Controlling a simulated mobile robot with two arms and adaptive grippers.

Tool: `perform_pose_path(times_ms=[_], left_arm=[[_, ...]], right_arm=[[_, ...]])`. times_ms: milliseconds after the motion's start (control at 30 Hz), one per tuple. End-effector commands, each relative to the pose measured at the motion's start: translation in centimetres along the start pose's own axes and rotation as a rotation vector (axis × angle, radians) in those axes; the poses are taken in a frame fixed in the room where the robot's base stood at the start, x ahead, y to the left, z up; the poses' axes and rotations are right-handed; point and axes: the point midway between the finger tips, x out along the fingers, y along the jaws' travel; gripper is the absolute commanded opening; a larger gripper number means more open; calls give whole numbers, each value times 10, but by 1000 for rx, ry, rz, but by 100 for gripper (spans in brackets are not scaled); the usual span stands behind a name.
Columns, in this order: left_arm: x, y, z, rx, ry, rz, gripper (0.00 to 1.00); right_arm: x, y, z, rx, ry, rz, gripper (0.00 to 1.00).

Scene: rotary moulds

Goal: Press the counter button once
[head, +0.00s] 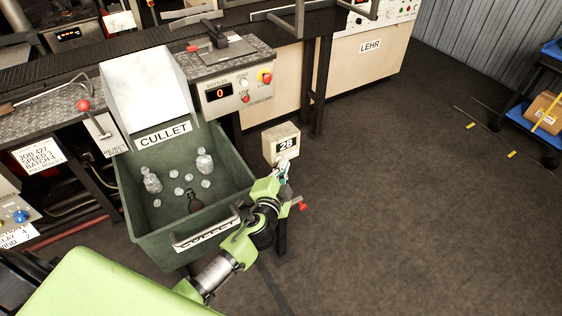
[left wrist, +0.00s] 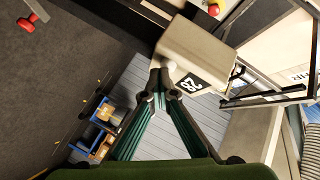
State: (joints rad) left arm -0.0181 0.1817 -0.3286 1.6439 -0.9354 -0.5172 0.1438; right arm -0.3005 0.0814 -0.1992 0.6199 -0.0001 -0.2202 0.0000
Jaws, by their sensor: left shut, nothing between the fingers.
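A beige box marked 28 (head: 281,142) stands at the right of the cullet bin, and it fills the upper middle of the left wrist view (left wrist: 195,55). My left gripper (head: 284,166) is shut and empty, with its fingertips right at the near, lower side of this box. In the left wrist view the fingertips (left wrist: 160,76) meet at the box's edge; I cannot tell whether they touch it. No button shows clearly on the box. A panel marked BOTTLES (head: 233,91) has a red display reading 0 and small buttons. My right gripper is not in view.
The green cullet bin (head: 128,200) holds clear bottles, a brown bottle and glass lumps, below my left arm. A red-ended part (head: 302,206) sticks out beside my wrist. A blue cart (head: 525,122) stands at far right. The floor between is clear.

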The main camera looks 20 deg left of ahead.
Motion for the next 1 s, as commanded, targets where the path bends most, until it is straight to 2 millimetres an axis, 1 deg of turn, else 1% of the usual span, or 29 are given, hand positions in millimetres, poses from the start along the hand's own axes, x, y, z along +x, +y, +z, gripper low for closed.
perform_pose_path(times_ms=[233,500,867,1000], left_arm=[[-2,2,-1,-1,-1,-1,0],[-12,9,-7,-1,-2,0,0],[-13,9,-9,0,-1,0,0],[-18,14,-12,-1,0,0,0]], right_arm=[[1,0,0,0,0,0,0],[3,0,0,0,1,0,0],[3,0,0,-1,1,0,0],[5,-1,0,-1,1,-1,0]])
